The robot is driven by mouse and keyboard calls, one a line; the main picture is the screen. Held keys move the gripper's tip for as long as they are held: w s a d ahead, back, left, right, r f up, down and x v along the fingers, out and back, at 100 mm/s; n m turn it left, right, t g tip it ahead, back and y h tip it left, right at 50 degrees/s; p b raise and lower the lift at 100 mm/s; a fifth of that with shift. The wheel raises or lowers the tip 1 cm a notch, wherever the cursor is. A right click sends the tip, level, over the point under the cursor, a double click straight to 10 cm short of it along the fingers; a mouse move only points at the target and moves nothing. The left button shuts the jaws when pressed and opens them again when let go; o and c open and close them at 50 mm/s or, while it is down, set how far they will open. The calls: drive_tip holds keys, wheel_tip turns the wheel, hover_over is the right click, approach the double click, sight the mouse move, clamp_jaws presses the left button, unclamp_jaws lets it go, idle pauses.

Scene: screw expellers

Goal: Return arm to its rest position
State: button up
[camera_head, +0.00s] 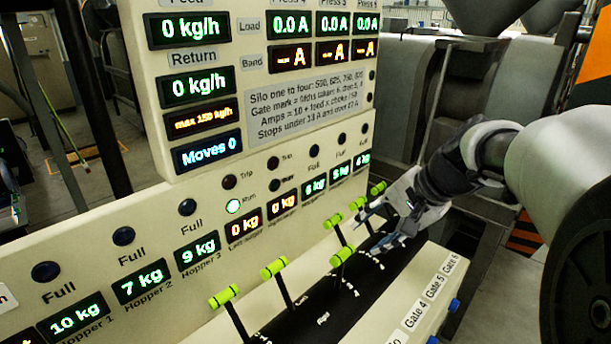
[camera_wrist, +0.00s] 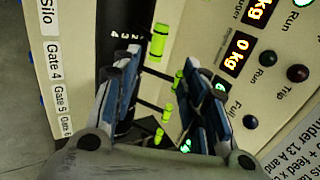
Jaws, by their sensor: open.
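My gripper (camera_head: 380,232) is over the right part of the black lever strip (camera_head: 318,312), close to the levers at that end. In the wrist view its two blue-and-grey fingers (camera_wrist: 165,90) stand apart with no object held between them. Green-handled levers show between and beyond the fingers, one handle (camera_wrist: 159,42) just above the gap. I cannot tell whether a finger touches a lever. My arm (camera_head: 475,160) reaches in from the right.
A cream panel (camera_head: 150,222) stands behind the levers. Its feed display (camera_head: 188,30) and return display (camera_head: 187,86) read 0 kg/h; the moves display (camera_head: 207,151) reads 0. A run lamp (camera_head: 234,206) glows green. Grey machinery (camera_head: 385,85) stands behind my arm.

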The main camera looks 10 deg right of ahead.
drive_tip(key=s+a+f+n+h, duration=0.1)
drive_tip(key=s+a+n, duration=0.4)
drive_tip(key=s, duration=0.6)
drive_tip(key=s+a+f+n+h, duration=0.2)
drive_tip(key=s+a+f+n, duration=0.2)
drive_tip(key=s, duration=0.7)
drive_tip(key=shift+a+n+g+h, duration=0.35)
drive_tip(key=shift+a+n, duration=0.3)
drive_tip(key=shift+n, duration=0.45)
